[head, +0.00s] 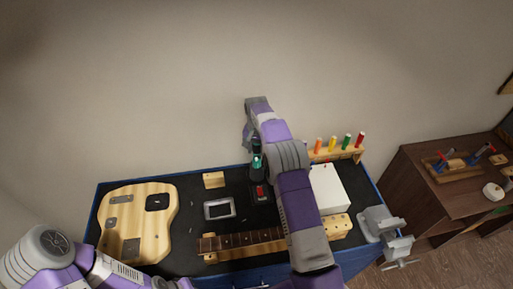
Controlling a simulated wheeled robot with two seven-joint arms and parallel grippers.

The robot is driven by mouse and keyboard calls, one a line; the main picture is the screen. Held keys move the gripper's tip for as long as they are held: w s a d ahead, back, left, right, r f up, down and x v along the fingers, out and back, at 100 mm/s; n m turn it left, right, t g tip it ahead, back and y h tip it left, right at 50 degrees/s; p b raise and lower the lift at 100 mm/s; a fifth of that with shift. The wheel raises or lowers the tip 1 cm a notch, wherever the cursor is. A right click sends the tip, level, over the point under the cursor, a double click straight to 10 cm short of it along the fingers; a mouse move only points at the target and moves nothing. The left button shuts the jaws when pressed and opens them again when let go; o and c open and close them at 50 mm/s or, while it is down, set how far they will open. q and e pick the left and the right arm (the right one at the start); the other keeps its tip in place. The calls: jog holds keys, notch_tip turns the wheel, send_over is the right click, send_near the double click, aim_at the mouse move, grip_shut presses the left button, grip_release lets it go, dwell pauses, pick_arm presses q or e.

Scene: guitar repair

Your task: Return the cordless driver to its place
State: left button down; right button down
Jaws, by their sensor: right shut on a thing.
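The cordless driver (257,163), a small teal and black tool, is upright near the back middle of the workbench. My right arm reaches over the bench from the front, and its wrist bends down at the back. My right gripper (254,150) points down and is shut on the cordless driver's upper part. The driver's lower end is at a dark shape on the dark mat; I cannot tell whether it is seated there or just above it. My left arm shows at the bottom left, with its gripper out of view.
A guitar body (136,222) lies at the left and a fretted neck (240,240) at the front. A grey-framed device (219,208), a red item (261,192), a white box (327,189), a rack of coloured-handled tools (335,154) and a vise (383,224) are nearby.

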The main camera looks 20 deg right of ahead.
jog(key=shift+f+b, duration=0.45)
jog(key=shift+f, duration=0.5)
jog(key=c, duration=0.5)
grip_release()
notch_tip(320, 180, up, 8)
jog(key=shift+f, duration=0.2)
jog(key=shift+f, duration=0.1)
